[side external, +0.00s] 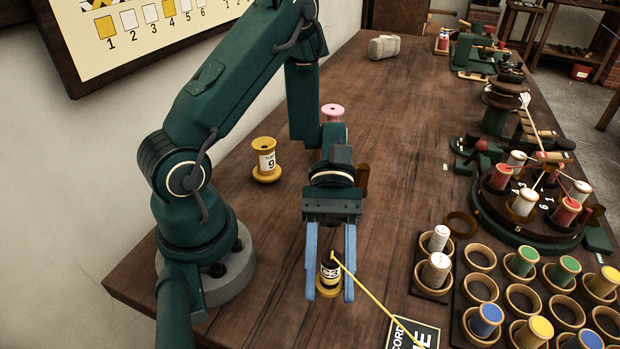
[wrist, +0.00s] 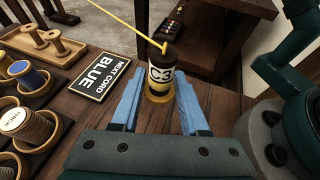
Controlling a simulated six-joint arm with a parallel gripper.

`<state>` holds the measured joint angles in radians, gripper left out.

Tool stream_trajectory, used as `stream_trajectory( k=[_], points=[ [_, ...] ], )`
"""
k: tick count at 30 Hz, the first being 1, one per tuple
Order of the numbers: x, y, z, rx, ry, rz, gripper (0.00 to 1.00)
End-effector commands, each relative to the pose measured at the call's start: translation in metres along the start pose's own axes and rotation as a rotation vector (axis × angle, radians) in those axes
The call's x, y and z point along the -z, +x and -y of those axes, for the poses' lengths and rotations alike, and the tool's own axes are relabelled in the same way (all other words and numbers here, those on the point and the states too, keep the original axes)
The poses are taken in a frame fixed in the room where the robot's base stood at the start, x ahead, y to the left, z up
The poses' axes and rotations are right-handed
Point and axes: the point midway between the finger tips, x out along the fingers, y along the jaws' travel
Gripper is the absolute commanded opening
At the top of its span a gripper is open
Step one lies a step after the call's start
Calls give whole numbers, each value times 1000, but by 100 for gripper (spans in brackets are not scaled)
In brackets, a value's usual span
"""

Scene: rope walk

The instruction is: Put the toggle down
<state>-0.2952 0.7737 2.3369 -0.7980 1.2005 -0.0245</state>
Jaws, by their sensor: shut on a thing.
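The toggle appears to be the upright, spool-shaped piece (side external: 329,272) with a black body, a white label and a yellow base. It also shows in the wrist view (wrist: 160,76), where the label seems to read C3. A yellow cord (side external: 372,300) runs from its top toward the lower right in the side view. My gripper (side external: 330,290) points down and is shut on this piece, one blue finger on each side. I cannot tell whether its base touches the table (side external: 265,310).
A sign reading NEXT CORD BLUE (wrist: 106,76) lies beside the piece. Racks of ringed holes with bobbins (side external: 525,290) and a round bobbin stand (side external: 530,205) fill the right. A yellow spool (side external: 265,160) and a pink-topped one (side external: 332,112) stand behind. Bare wood lies left of my gripper.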

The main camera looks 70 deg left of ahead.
Motion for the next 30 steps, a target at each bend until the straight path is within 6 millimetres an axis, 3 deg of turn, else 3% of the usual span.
stream_trajectory(
  k=[3, 8, 15, 30],
  points=[
    [2, 15, -2, 4, 0, 2, 0],
    [6, 22, -3, 0, -2, 1, 0],
    [30, 31, -3, -1, -3, 1, 0],
    [39, 34, -3, -1, 0, 0, 0]
  ],
)
